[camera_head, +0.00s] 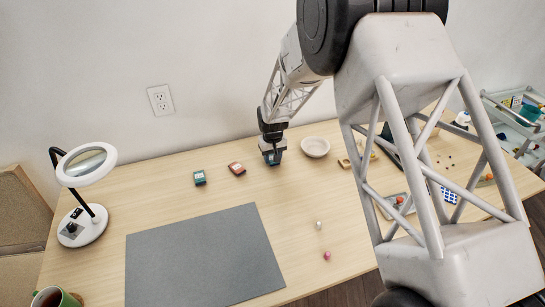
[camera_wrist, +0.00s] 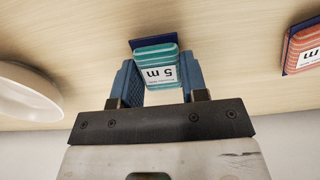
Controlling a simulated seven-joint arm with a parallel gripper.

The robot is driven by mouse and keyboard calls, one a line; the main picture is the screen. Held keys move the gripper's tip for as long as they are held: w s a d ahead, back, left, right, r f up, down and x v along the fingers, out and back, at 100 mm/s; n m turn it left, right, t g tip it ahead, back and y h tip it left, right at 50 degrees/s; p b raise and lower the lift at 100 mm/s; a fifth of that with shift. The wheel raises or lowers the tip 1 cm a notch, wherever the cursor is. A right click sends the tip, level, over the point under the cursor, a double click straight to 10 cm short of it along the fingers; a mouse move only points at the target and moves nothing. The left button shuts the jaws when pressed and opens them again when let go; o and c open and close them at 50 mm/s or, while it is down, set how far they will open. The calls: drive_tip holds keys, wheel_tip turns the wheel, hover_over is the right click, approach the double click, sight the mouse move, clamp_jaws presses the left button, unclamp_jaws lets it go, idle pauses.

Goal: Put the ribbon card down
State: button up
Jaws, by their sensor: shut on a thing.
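My gripper (camera_head: 271,151) points down near the back of the table. It is shut on a teal ribbon card (camera_wrist: 156,66) marked "5 m", which sits between its blue fingers in the wrist view. The card's dark blue backing sticks out beyond the fingers. In the head view the teal card (camera_head: 272,159) shows just under the fingers, at or close to the table top (camera_head: 290,195). I cannot tell whether it touches the wood.
A red ribbon card (camera_head: 237,168) and another teal card (camera_head: 200,177) lie to the left. A white bowl (camera_head: 315,147) stands close on the right. A grey mat (camera_head: 200,260) covers the front left, and a magnifier lamp (camera_head: 84,190) stands far left. Wood between cards and mat is clear.

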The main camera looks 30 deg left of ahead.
drive_tip(key=o, duration=0.9)
drive_tip(key=shift+f, duration=0.1)
wheel_tip(320, 180, up, 12)
idle(0.5)
idle(0.8)
